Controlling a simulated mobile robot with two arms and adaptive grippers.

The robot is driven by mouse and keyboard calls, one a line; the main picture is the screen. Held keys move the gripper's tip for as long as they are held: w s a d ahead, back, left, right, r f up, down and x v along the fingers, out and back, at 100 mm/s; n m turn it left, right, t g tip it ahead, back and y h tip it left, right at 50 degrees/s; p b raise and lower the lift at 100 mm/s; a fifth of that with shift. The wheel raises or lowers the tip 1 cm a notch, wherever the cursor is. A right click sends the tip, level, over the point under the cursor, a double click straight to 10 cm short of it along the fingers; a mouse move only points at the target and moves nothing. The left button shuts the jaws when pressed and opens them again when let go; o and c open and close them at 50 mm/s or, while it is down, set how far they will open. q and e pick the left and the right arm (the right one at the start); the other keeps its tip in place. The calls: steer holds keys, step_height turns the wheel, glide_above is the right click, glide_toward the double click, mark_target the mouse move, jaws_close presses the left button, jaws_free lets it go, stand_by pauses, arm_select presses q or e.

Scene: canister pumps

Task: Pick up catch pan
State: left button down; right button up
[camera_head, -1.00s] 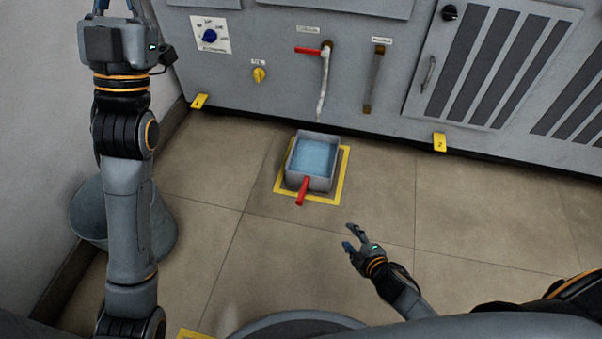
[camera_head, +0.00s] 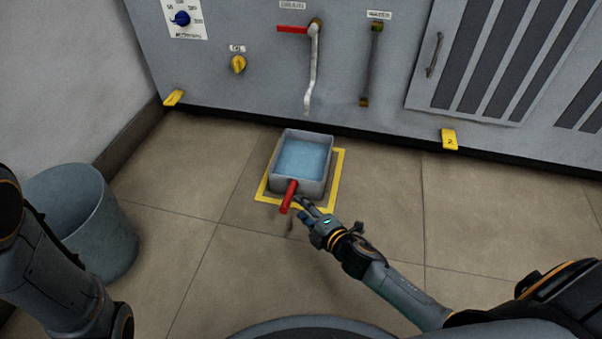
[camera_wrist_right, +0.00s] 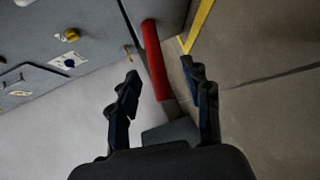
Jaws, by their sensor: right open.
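The grey catch pan (camera_head: 318,186) sits on the floor inside a yellow square outline, with blue liquid in it. Its red handle (camera_head: 289,197) points toward me. My right gripper (camera_head: 302,205) is at the handle, just to its right in the head view. In the right wrist view its two fingers (camera_wrist_right: 163,82) are spread, and the red handle (camera_wrist_right: 155,60) shows between them. I cannot tell whether a finger touches it. My left gripper is out of view; only part of my left arm shows at the lower left.
A grey cabinet wall (camera_head: 240,95) stands behind the pan, with a drain pipe (camera_head: 312,70) ending above the pan's far side. A grey bucket (camera_head: 100,235) stands on the left by the wall. The floor to the right is clear.

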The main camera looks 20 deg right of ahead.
mark_target(289, 194)
steer(key=x, duration=0.2)
steer(key=shift+w+f+b, duration=0.15)
steer(key=shift+w+b, duration=0.1)
steer(key=shift+b, duration=0.1)
steer(key=x, duration=0.1)
steer(key=b+x, duration=0.1)
steer(key=x, duration=0.1)
steer(key=b+x, duration=0.1)
steer(key=x, duration=0.1)
steer(key=shift+w+r, duration=0.2)
steer(key=shift+r, duration=0.1)
jaws_close()
steer(key=shift+r, duration=0.1)
